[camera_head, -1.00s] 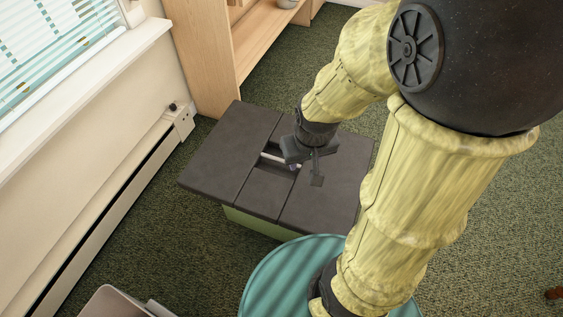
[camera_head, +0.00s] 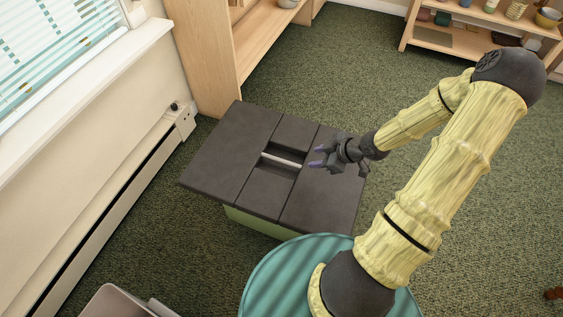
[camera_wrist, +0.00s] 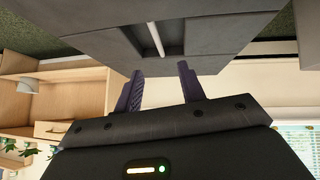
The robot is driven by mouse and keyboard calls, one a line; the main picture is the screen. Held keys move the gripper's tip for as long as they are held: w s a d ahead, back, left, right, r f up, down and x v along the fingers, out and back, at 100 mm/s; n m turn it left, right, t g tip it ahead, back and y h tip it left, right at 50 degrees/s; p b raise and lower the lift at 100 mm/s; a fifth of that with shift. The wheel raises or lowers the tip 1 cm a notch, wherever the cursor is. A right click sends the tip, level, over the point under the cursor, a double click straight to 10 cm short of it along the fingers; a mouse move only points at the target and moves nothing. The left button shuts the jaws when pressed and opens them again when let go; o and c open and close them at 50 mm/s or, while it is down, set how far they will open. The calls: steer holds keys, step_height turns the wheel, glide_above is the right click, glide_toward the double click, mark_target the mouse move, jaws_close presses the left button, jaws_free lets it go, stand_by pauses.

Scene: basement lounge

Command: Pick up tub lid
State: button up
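The tub lid (camera_head: 220,150) is a dark grey, panelled rectangular slab lying flat on a green tub (camera_head: 252,223) on the carpet. A recess near its middle holds a light bar handle (camera_head: 281,161). The lid also shows at the top of the wrist view (camera_wrist: 205,45), with the bar (camera_wrist: 156,40) in its recess. My gripper (camera_head: 316,158) is at the right of the handle in the head view, apart from it, pointing left. In the wrist view my gripper (camera_wrist: 160,82) has its two purple-grey fingers spread wide, with nothing between them.
A wall heater (camera_head: 120,200) and window sill run along the left. A wooden shelf unit (camera_head: 215,60) stands behind the tub, and another low shelf (camera_head: 455,40) with pots is at the back right. A grey bin (camera_head: 112,302) is at the lower left. Carpet is clear behind and right.

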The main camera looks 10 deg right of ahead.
steer(key=shift+w+r+t, duration=0.1)
steer(key=shift+w+t, duration=0.1)
steer(key=shift+t, duration=0.1)
steer(key=b, duration=0.8)
glide_toward(281, 160)
steer(key=shift+w+a+f, duration=0.15)
steer(key=shift+w+f, duration=0.15)
steer(key=shift+f, duration=0.25)
steer(key=shift+w+a+f, duration=0.15)
steer(key=shift+w+f, duration=0.2)
steer(key=shift+f, duration=0.2)
steer(key=shift+w+a+f, duration=0.25)
steer(key=shift+w+a, duration=0.1)
steer(key=b+x, duration=0.3)
steer(key=x, duration=0.1)
steer(key=shift+a+f+b, duration=0.1)
steer(key=shift+f+b, duration=0.1)
steer(key=shift+b, duration=0.1)
steer(key=shift+w+a+f, duration=0.2)
steer(key=shift+w+a, duration=0.05)
steer(key=shift+w, duration=0.1)
